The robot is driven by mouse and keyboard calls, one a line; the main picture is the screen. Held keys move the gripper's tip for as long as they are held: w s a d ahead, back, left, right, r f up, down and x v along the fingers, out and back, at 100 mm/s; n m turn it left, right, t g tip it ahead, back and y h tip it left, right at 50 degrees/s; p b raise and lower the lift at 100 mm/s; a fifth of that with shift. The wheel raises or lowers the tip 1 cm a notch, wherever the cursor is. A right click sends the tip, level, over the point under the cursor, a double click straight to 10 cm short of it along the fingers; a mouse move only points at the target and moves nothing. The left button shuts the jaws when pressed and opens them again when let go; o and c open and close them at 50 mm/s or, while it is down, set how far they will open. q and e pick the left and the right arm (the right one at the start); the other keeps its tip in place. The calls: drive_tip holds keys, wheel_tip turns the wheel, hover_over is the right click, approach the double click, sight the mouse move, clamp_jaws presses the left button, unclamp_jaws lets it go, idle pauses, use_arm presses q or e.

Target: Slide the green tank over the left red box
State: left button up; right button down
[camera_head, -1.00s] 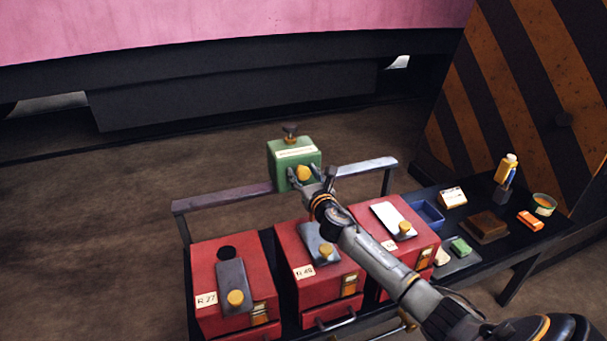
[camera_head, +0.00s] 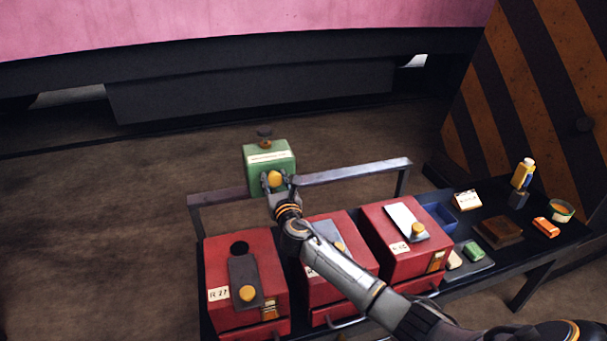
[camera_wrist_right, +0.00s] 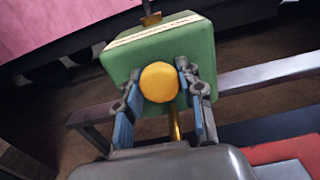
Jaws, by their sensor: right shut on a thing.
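The green tank (camera_head: 269,160) is a box with a pale label strip, a dark cap on top and a yellow knob on its front. My right gripper (camera_head: 277,182) is shut on the yellow knob, which also shows between its fingers in the right wrist view (camera_wrist_right: 159,83). The tank is at the rail behind the boxes, above the gap between the left and middle boxes. The left red box (camera_head: 218,268) has a round dark hole in its top and a grey plate with a yellow knob beside the hole. My left gripper is not in view.
The middle red box (camera_head: 350,228) is partly hidden by my right arm. The right red box (camera_head: 378,228) has a pale plate on top. A metal rail (camera_head: 350,172) runs behind them. Small items, including a blue tray (camera_head: 438,216) and brown block (camera_head: 497,232), lie at the right.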

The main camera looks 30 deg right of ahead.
drive_tip(key=w+a+b, duration=0.1)
drive_tip(key=w+a, duration=0.2)
drive_tip(key=a, duration=0.9)
drive_tip(key=shift+a, duration=0.3)
drive_tip(key=c, duration=1.2)
unclamp_jaws()
drive_tip(key=o, duration=0.4)
drive_tip(key=shift+a, duration=0.25)
drive_tip(key=shift+d, duration=0.1)
drive_tip(key=v, duration=1.2)
drive_tip(key=shift+f, duration=0.15)
